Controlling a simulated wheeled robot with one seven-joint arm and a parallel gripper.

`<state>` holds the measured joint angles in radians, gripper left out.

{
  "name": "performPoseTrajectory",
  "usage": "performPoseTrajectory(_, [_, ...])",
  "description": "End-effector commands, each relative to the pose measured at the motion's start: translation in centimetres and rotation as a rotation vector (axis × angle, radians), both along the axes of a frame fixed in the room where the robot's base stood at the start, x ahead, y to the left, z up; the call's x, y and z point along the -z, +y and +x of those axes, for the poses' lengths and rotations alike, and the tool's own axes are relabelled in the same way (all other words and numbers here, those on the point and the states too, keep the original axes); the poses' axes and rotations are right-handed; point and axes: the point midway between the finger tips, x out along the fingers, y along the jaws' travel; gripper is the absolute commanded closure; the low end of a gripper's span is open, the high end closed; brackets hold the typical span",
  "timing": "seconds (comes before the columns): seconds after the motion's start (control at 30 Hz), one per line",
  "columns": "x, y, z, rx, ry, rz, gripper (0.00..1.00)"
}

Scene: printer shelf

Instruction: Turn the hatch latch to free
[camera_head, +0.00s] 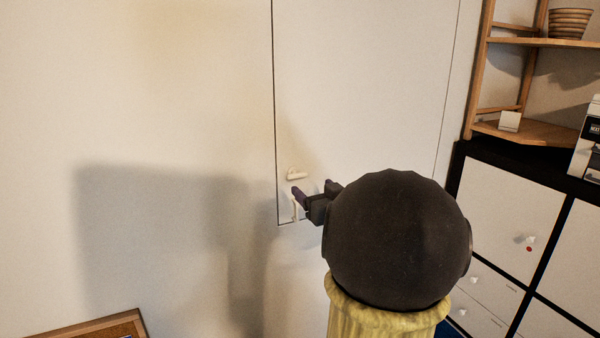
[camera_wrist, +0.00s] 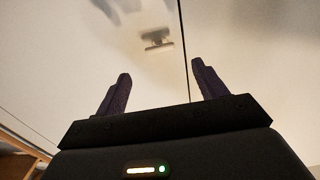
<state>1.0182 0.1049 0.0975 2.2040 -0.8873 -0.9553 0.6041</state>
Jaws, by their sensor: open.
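The hatch (camera_head: 365,90) is a tall pale panel set in the wall, with thin dark seams. A small whitish latch (camera_head: 296,174) sits near its lower left corner, its bar lying about level. The latch also shows in the wrist view (camera_wrist: 158,45), beyond the fingertips and between their lines, touching neither. My gripper (camera_head: 314,188) is open and empty, its dark purple fingers just below and right of the latch in the head view. The two spread fingers show in the wrist view (camera_wrist: 160,72). My dark wrist hides part of the hatch's lower edge.
A small upright white piece (camera_head: 296,208) shows below the latch, partly behind a finger. A white cabinet (camera_head: 500,215) with a black frame and a wooden shelf (camera_head: 540,131) stand at the right. A framed board (camera_head: 85,329) is at lower left. The wall at left is bare.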

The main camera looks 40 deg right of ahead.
Motion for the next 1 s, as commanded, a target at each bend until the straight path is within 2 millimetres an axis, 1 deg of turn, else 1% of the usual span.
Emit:
performPoseTrajectory(0.03, [-0.2, -0.2, 0.9, -0.002, 0.001, 0.001, 0.29])
performPoseTrajectory(0.2, [-0.3, -0.9, 3.8, -0.003, 0.001, 0.002, 0.29])
performPoseTrajectory(0.43, [-0.2, -1.7, 7.1, -0.002, 0.0, 0.001, 0.29])
performPoseTrajectory(0.6, [-0.1, -2.0, 8.3, -0.001, 0.0, 0.0, 0.29])
performPoseTrajectory(0.87, [0.0, -2.0, 8.3, 0.0, 0.0, -0.001, 0.29])
performPoseTrajectory(0.97, [0.0, -2.0, 8.3, 0.0, 0.0, -0.001, 0.47])
performPoseTrajectory(1.0, [0.0, -2.0, 8.3, 0.0, 0.0, -0.001, 0.55])
